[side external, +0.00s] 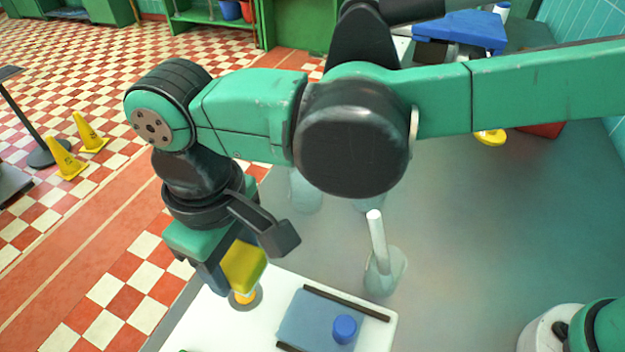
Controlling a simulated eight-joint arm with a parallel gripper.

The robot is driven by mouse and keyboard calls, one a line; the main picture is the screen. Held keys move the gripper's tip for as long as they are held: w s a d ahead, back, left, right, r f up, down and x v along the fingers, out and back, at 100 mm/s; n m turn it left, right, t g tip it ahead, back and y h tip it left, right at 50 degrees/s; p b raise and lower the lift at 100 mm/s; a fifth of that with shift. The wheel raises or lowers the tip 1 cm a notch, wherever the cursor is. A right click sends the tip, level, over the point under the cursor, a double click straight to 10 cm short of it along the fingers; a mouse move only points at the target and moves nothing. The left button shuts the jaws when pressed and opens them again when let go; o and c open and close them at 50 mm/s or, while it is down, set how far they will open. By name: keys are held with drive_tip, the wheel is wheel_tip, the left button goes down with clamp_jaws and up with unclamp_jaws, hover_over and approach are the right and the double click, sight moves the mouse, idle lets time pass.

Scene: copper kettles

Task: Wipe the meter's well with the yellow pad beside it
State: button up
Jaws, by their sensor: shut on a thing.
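My gripper (226,268) is in the side external view, pointing down over the left part of a white slab (282,284). It is shut on the yellow pad (247,266), and the near finger hides part of the pad. Just below the pad, a small orange-yellow piece (245,298) sits in a dark grey round ring (235,304) on the slab. I cannot tell whether the pad touches that piece. The slab also carries a blue-grey plate (308,320) between two dark strips, with a blue round knob (344,329) on it. Which part is the meter's well is unclear.
A clear beaker (388,278) with a white rod (377,240) stands behind the slab. More clear vessels (306,193) are partly hidden behind my arm. A yellow round object (490,138) lies farther back. The grey tabletop (470,240) is bare right of the beaker.

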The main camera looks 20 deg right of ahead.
sight(253, 298)
drive_tip(key=shift+s+d+r, duration=0.15)
drive_tip(key=shift+r, duration=0.3)
drive_tip(key=shift+s+d+r, duration=0.15)
drive_tip(key=shift+r, duration=0.25)
drive_tip(key=shift+f, duration=3.95)
drive_tip(key=shift+c, duration=0.4)
drive_tip(key=shift+w+a+r, duration=0.1)
drive_tip(key=shift+w+a, duration=1.05)
drive_tip(key=shift+s+d, duration=0.7)
drive_tip(key=shift+s+d+f, duration=0.25)
drive_tip(key=shift+s+d, duration=0.15)
drive_tip(key=shift+w+a+r, duration=0.2)
drive_tip(key=shift+w+a, duration=0.35)
drive_tip(key=shift+w+a+f, duration=0.2)
drive_tip(key=shift+w+a+r, duration=0.2)
drive_tip(key=shift+w+a, duration=0.15)
drive_tip(key=shift+s+d, duration=0.15)
drive_tip(key=shift+s+d+f, duration=0.15)
drive_tip(key=shift+s+d, duration=0.85)
drive_tip(key=shift+r, duration=4.1)
